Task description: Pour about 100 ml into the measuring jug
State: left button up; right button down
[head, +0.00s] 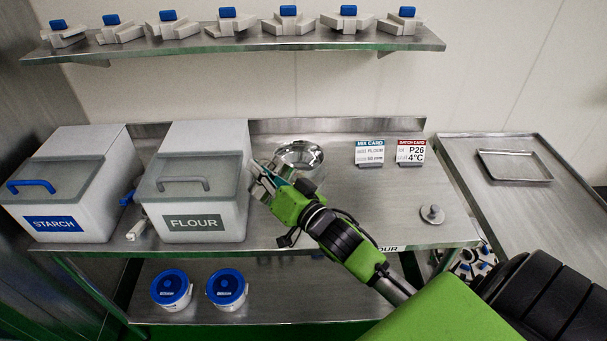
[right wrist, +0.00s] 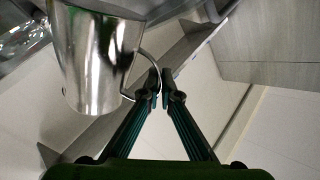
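A shiny steel jug (right wrist: 92,50) with a thin loop handle fills the upper left of the right wrist view. My right gripper (right wrist: 160,84) has its fingertips together on the jug's handle. In the head view my right gripper (head: 264,178) is over the back of the steel table, right of the FLOUR bin. A round, shiny steel vessel (head: 300,154) shows beside its fingers; I cannot tell whether this is the same jug or another vessel. More shiny metal shows at the wrist view's upper-left edge. Any liquid and its level are hidden. My left gripper is not in view.
The STARCH bin (head: 72,190) and FLOUR bin (head: 195,190) stand at left. A mix card (head: 369,152), a batch card (head: 411,152) and a small knobbed metal piece (head: 432,214) are at right. An empty tray (head: 515,166) lies on the side table. The table's centre right is clear.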

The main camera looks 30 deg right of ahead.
jog(key=shift+a+r+n, duration=0.15)
jog(key=shift+a+n, duration=0.05)
jog(key=shift+n, duration=0.1)
jog(key=shift+a+r+n+p, duration=0.55)
jog(key=shift+r+n+p, duration=0.25)
jog(key=shift+p, duration=0.45)
jog(key=a+r+n+p, duration=0.1)
jog(key=a+n+p, duration=0.3)
jog(key=a+n, duration=0.2)
jog(key=shift+s+a+r+n, duration=0.15)
jog(key=shift+s+r+n, duration=0.25)
jog(key=shift+n, duration=0.5)
jog(key=shift+s+f, duration=0.15)
